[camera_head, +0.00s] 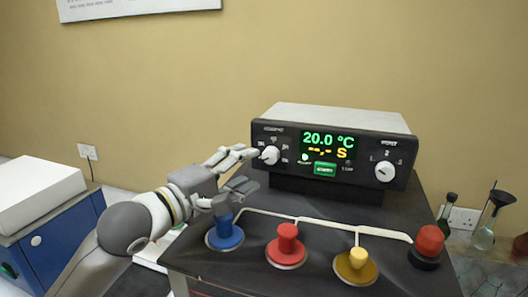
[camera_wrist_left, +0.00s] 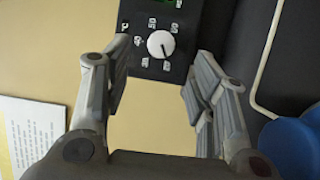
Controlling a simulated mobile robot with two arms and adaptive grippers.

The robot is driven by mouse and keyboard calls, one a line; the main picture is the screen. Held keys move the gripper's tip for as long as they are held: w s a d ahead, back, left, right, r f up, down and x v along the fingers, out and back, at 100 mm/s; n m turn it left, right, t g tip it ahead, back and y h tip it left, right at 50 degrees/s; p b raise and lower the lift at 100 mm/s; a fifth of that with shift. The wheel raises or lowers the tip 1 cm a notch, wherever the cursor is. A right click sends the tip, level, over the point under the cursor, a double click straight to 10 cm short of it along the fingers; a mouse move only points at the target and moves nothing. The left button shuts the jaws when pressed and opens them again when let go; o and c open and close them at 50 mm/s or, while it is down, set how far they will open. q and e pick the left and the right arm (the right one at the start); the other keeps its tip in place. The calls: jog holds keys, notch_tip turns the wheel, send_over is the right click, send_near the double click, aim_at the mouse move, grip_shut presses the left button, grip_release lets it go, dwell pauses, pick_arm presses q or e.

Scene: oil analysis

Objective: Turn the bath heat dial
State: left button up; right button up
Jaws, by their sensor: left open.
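The black control unit (camera_head: 338,148) has a white dial (camera_head: 270,155) at its left and another white dial (camera_head: 385,171) at its right. Its display reads 20.0 °C in green, with dashes and an S in yellow below. I cannot read which dial is labelled for bath heat. My left gripper (camera_head: 248,168) is open and empty just left of the left dial. In the left wrist view the left dial (camera_wrist_left: 160,44) shows between the spread fingers (camera_wrist_left: 163,58), beyond their tips, with nothing held. My right gripper is not in view.
The unit stands on a dark bench (camera_head: 310,222). A blue knob (camera_head: 225,233) is close below my left gripper, with a red knob (camera_head: 287,242), a yellow knob (camera_head: 357,265) and another red knob (camera_head: 428,243) to its right. Glassware (camera_head: 484,237) stands at the far right.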

aim_at(268, 157)
pick_arm(q)
jog(key=p+x, duration=0.2)
jog(key=x, duration=0.3)
jog(key=shift+w+d, duration=0.25)
jog(key=shift+d, duration=0.05)
jog(key=shift+w+d, duration=0.2)
jog(key=shift+w, duration=0.05)
jog(key=shift+f, duration=0.1)
jog(key=c, duration=1)
